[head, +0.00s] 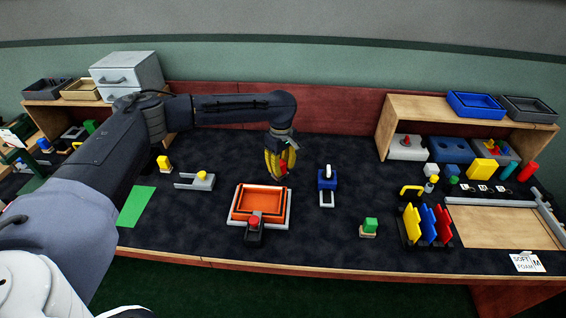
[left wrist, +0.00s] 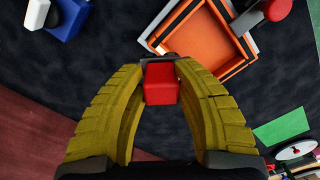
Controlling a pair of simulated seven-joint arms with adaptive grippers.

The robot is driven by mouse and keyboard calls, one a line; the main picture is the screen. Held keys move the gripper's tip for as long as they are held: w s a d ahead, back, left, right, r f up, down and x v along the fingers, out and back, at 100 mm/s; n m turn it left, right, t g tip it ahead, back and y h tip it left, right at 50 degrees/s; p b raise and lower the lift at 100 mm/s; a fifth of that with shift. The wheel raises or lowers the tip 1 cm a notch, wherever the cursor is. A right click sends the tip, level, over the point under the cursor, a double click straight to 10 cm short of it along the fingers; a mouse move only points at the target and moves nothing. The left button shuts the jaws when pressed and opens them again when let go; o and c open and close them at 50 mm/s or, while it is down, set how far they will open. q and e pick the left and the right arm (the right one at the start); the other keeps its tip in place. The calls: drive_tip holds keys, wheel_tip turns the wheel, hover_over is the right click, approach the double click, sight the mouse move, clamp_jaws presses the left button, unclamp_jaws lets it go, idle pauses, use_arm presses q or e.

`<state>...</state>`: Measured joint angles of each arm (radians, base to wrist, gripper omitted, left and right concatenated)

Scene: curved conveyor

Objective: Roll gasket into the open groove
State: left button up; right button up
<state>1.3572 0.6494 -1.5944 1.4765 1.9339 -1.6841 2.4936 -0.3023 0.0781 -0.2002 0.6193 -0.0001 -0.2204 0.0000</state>
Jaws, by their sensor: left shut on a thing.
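My left gripper (head: 280,163) has yellow fingers and is shut on a small red block (left wrist: 160,84) with a dark bar (left wrist: 158,60) at its far end. It holds this above the dark mat, behind the orange square piece (head: 259,204). The orange piece has a raised rim and sits in a pale frame (head: 288,207). Both also show in the left wrist view, with the orange piece (left wrist: 205,45) ahead of the fingertips. I cannot tell gasket from groove at this size. My right gripper is not in view.
A red knob on a dark base (head: 254,233) stands at the frame's front edge.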

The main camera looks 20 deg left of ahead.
sight(281, 163)
use_arm(q)
wheel_tip(281, 163, down, 5)
drive_tip(key=shift+s+a+f, duration=0.1)
drive_tip(key=shift+s+a, duration=0.1)
drive_tip(key=shift+a, duration=0.6)
drive_tip(key=shift+s+a, duration=0.15)
drive_tip(key=shift+a, duration=0.6)
drive_tip(key=shift+s+a, duration=0.5)
drive_tip(key=shift+a, duration=1.3)
drive_tip(key=shift+s+a, duration=0.55)
drive_tip(key=shift+a, duration=1.25)
drive_tip(key=shift+s+a, duration=0.5)
drive_tip(key=shift+a, duration=1.3)
drive_tip(key=shift+d, duration=0.1)
drive_tip(key=shift+w+d, duration=0.6)
drive_tip(key=shift+d, duration=1.6)
drive_tip(key=shift+w+d, duration=0.65)
drive_tip(key=shift+d, duration=1.55)
drive_tip(key=shift+w+d, duration=0.6)
drive_tip(key=shift+d, duration=1.6)
drive_tip(key=shift+w+d, duration=0.15)
drive_tip(key=shift+d, duration=0.15)
drive_tip(key=shift+r, duration=4)
drive_tip(key=shift+a, duration=0.1)
drive_tip(key=shift+r, duration=0.1)
